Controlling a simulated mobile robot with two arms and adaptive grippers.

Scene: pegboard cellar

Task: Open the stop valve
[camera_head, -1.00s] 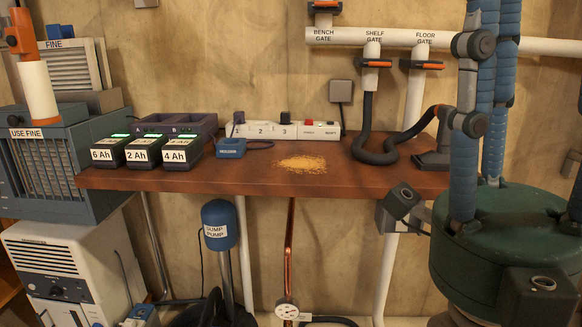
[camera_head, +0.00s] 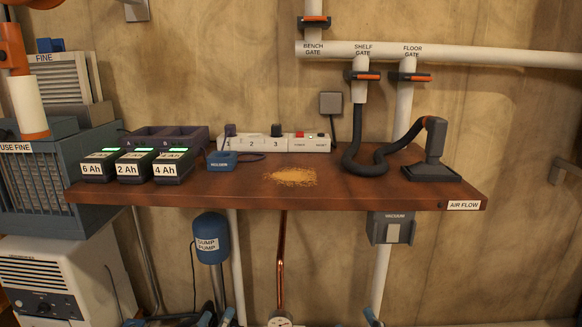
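No part that I can make out as the stop valve shows in the head view. A copper pipe (camera_head: 281,262) runs down below the front of the wooden shelf. A round dial gauge (camera_head: 280,321) on it is cut off by the bottom edge, so what lies lower is hidden. I cannot make out either of my grippers. Small blue parts show at the bottom edge left and right of the gauge, too cut off to identify.
The wooden shelf (camera_head: 330,190) carries battery packs (camera_head: 128,167), a power strip (camera_head: 285,143), sawdust (camera_head: 291,176) and a hose nozzle (camera_head: 432,165). Below it are the blue sump pump (camera_head: 212,240) and vacuum box (camera_head: 391,229). A white appliance (camera_head: 40,275) stands lower left.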

